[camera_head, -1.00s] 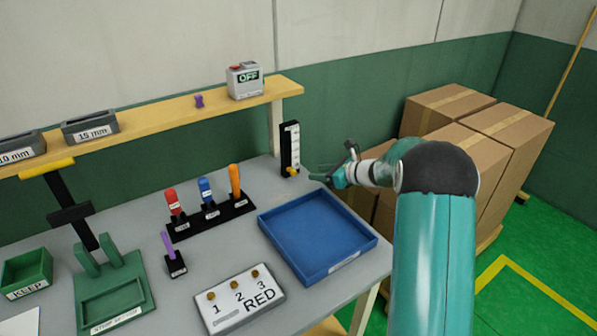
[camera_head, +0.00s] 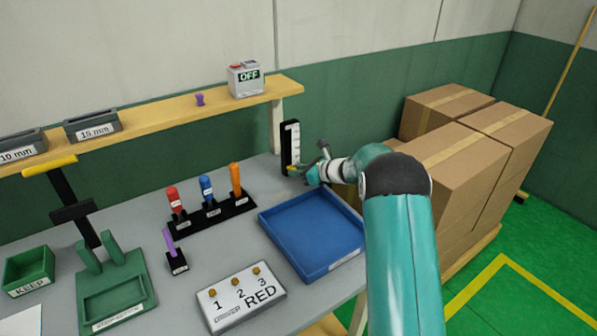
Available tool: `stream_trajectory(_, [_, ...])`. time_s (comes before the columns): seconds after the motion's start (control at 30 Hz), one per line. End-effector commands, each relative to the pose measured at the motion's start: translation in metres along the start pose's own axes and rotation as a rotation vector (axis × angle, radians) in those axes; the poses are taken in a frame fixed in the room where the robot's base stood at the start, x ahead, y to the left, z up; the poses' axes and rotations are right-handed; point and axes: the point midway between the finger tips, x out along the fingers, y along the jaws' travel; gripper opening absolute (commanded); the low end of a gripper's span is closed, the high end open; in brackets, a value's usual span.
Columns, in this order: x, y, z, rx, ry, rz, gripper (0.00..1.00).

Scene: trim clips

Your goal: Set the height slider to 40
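The height slider (camera_head: 290,140) is an upright black post with a white scale at the back right of the grey table. Its yellow knob (camera_head: 292,169) sits low on the scale, near the bottom. The scale's numbers are too small to read. My gripper (camera_head: 300,172) is at the knob, reaching in from the right, its fingertips beside or around it. I cannot tell whether the fingers touch the knob or how far apart they are.
A blue tray (camera_head: 311,267) lies in front of the slider. A black rack (camera_head: 212,216) with red, blue and orange handles stands to the left. A wooden shelf (camera_head: 170,118) runs behind, carrying a grey OFF box (camera_head: 245,79). Cardboard boxes (camera_head: 470,165) stand at right.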

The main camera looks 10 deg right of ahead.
Motion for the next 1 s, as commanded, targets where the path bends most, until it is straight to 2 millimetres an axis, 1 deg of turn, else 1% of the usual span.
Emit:
stream_trajectory(0.03, [-0.001,0.0,0.0,0.0,0.0,0.001,0.06])
stream_trajectory(0.07, [-0.001,0.0,0.0,0.0,0.0,0.001,0.0])
stream_trajectory(0.27, [-0.001,0.0,0.0,0.0,0.001,0.001,0.0])
stream_trajectory(0.37, [-0.004,0.0,0.007,-0.002,0.0,0.001,0.0])
stream_trajectory(0.47, [-0.011,0.0,0.026,-0.004,-0.003,0.001,0.0])
stream_trajectory(0.7, [-0.038,0.0,0.089,-0.005,-0.003,0.0,0.0])
stream_trajectory(0.8, [-0.046,0.0,0.109,-0.003,-0.002,0.0,0.0])
stream_trajectory(0.9, [-0.05,0.0,0.119,-0.001,-0.001,0.001,0.0])
stream_trajectory(1.0, [-0.052,0.0,0.122,0.0,0.0,0.001,0.0])
